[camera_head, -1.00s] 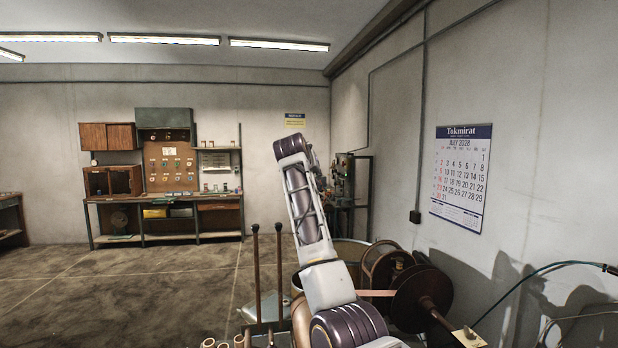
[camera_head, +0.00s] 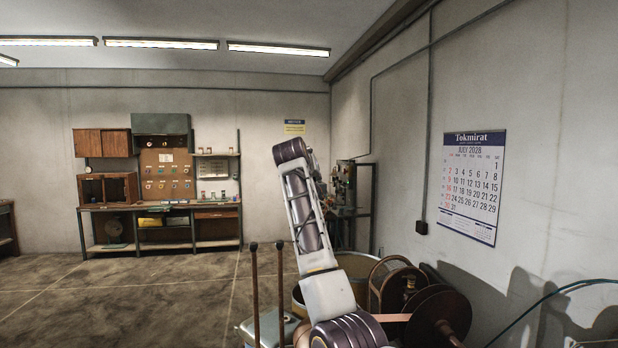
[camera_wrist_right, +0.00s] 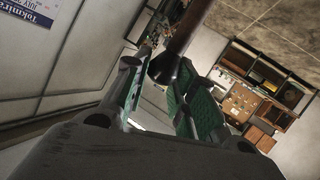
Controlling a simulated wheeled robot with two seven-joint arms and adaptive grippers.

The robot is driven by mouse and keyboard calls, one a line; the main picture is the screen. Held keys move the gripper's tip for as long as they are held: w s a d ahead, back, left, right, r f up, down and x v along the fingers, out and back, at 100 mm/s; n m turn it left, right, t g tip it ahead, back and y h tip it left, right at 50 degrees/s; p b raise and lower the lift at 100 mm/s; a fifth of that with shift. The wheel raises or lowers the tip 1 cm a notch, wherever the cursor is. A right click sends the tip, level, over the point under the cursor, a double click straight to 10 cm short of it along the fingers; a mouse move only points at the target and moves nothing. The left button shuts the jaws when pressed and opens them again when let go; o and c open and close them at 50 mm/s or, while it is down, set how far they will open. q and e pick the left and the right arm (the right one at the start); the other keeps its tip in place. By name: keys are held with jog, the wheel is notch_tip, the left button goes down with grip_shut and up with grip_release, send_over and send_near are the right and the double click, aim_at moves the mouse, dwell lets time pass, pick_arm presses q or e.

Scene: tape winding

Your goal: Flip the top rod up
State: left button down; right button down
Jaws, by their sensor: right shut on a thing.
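In the right wrist view, a dark brown rod (camera_wrist_right: 181,42) comes down from the top edge, and its rounded end lies between the fingers of my right gripper (camera_wrist_right: 158,80). The fingers have green pads and are shut on the rod. In the head view, my right arm rises at the middle and hides its own gripper. I cannot tell there which part it holds. Two thin upright brown rods (camera_head: 255,300) with knobbed tops stand left of the arm. My left gripper is in neither view.
A dark spool (camera_head: 432,310) with a tan strip of tape is right of my arm, beside a reel frame (camera_head: 392,285). A round bin rim shows behind the arm. A workbench (camera_head: 160,212) stands at the far wall. A calendar (camera_head: 471,187) hangs on the right wall. Floor at left is clear.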

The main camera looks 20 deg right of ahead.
jog(key=shift+w+d+f, duration=0.1)
jog(key=shift+d+f, duration=0.2)
jog(key=shift+f, duration=0.05)
jog(key=c, duration=1.6)
grip_release()
jog(key=shift+o, duration=1.3)
jog(key=shift+w+d+f, duration=0.1)
jog(key=shift+d+f, duration=0.05)
jog(key=shift+f, duration=0.05)
jog(key=shift+o, duration=0.9)
jog(key=shift+w+d+f, duration=0.25)
jog(key=shift+w+d, duration=0.1)
jog(key=shift+w, duration=0.05)
jog(key=shift+a, duration=0.1)
jog(key=shift+s+a+r, duration=0.4)
jog(key=shift+s+a, duration=0.05)
jog(key=shift+a, duration=0.1)
jog(key=shift+s+a+r, duration=0.1)
jog(key=shift+s+a, duration=0.1)
jog(key=shift+s, duration=0.15)
jog(key=v, duration=1)
jog(key=shift+d, duration=0.1)
